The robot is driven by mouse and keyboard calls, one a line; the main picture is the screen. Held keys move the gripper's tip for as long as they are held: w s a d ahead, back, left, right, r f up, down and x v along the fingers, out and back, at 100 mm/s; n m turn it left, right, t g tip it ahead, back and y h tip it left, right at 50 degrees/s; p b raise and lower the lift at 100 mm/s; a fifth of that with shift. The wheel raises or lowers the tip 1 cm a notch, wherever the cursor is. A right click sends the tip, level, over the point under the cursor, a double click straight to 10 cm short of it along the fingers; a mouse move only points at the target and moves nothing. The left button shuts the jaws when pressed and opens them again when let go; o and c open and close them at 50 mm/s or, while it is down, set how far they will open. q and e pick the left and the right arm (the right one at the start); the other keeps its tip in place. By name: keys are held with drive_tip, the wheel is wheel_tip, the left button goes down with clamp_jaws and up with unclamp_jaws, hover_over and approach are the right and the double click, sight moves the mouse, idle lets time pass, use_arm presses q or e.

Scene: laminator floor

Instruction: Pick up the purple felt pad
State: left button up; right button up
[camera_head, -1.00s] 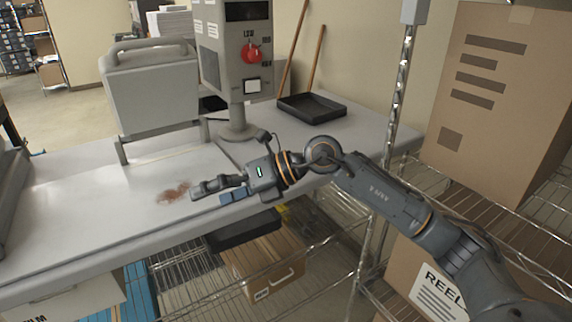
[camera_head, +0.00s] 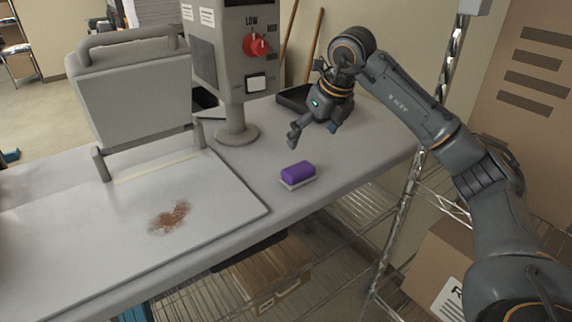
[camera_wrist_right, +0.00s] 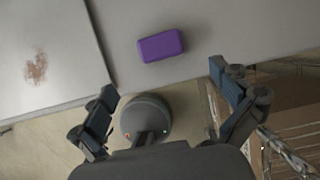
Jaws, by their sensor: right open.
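The purple felt pad (camera_head: 298,172) is a small purple block with a pale underside. It lies on the grey bench top near the front edge, right of the flat plate. My right gripper (camera_head: 315,135) is open and empty, above the bench and up and to the right of the pad. In the right wrist view the pad (camera_wrist_right: 161,46) shows beyond the open fingers (camera_wrist_right: 168,92), apart from them. My left gripper is not in view.
A plate (camera_head: 130,215) with a brown stain (camera_head: 170,217) lies to the left. A grey control post (camera_head: 232,70) with a red knob stands behind the pad. A black tray (camera_head: 294,98) is at the back. Wire shelving (camera_head: 330,250) is below and right.

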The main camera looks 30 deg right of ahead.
drive_tip(key=f, duration=0.2)
drive_tip(key=p, duration=0.2)
hover_over(299, 168)
drive_tip(key=s, duration=0.2)
drive_tip(key=f, duration=0.4)
drive_tip(key=shift+d+f, duration=0.2)
drive_tip(key=shift+f, duration=0.15)
drive_tip(key=shift+w+f, duration=0.15)
drive_tip(key=shift+f, duration=0.15)
drive_tip(key=shift+p+x, duration=1.1)
drive_tip(key=shift+x, duration=0.1)
drive_tip(key=shift+p+x, duration=0.3)
drive_tip(key=shift+x, duration=0.9)
drive_tip(key=shift+w+a+f, duration=0.1)
drive_tip(key=shift+f, duration=0.15)
drive_tip(key=c, duration=0.6)
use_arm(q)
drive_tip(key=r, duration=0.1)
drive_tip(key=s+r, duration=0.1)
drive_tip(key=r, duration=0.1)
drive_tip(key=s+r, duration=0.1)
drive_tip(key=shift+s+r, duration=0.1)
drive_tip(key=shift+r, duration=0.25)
use_arm(e)
drive_tip(key=c, duration=0.5)
